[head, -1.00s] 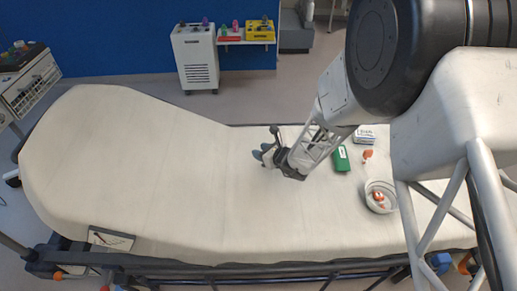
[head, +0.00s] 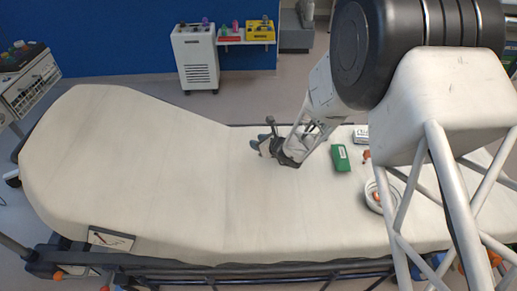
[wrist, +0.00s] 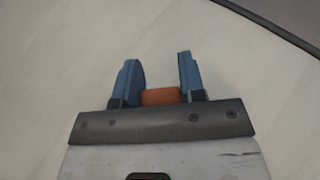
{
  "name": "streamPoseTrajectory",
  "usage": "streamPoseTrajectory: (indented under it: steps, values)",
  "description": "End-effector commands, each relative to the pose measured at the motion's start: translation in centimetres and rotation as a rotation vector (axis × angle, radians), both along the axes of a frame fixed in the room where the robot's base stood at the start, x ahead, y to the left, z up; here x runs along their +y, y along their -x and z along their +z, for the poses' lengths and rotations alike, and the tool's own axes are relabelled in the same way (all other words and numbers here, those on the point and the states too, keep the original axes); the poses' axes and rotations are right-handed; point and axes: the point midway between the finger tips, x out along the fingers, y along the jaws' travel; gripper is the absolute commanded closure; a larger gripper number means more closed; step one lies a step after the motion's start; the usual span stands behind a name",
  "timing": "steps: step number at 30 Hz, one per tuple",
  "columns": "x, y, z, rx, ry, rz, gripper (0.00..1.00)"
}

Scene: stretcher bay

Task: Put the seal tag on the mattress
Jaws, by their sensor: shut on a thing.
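My gripper (head: 262,146) is over the middle of the cream mattress (head: 130,165) in the head view, blue fingers pointing left. In the wrist view my gripper (wrist: 161,75) has its two blue fingers apart, with an orange piece (wrist: 160,97) between them near their base. I take this piece to be the seal tag; its shape is mostly hidden. The wrist view shows bare mattress (wrist: 60,60) around the fingers. I cannot tell whether the piece touches the mattress.
A green box (head: 341,158), a white box (head: 361,135), an orange item (head: 367,155) and a white bowl (head: 370,201) with an orange-red thing in it lie to the right of my gripper. The mattress's left half is mostly clear.

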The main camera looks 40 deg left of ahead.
Motion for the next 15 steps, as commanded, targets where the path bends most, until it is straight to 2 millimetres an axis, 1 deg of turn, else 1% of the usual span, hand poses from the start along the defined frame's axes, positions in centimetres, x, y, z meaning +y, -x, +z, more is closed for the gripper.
streamPoseTrajectory:
  steps: [1, 3, 6, 9, 15]
  values:
    - [-0.1, 0.1, -0.9, 0.002, 0.003, 0.0, 0.85]
    - [-0.1, 0.1, -1.9, 0.004, 0.003, 0.001, 0.85]
    - [-0.1, 0.1, -2.8, 0.003, 0.002, 0.001, 0.85]
    - [-0.1, 0.1, -3.4, 0.001, 0.002, 0.001, 0.85]
    - [-0.1, 0.1, -3.5, 0.001, 0.001, 0.001, 0.85]
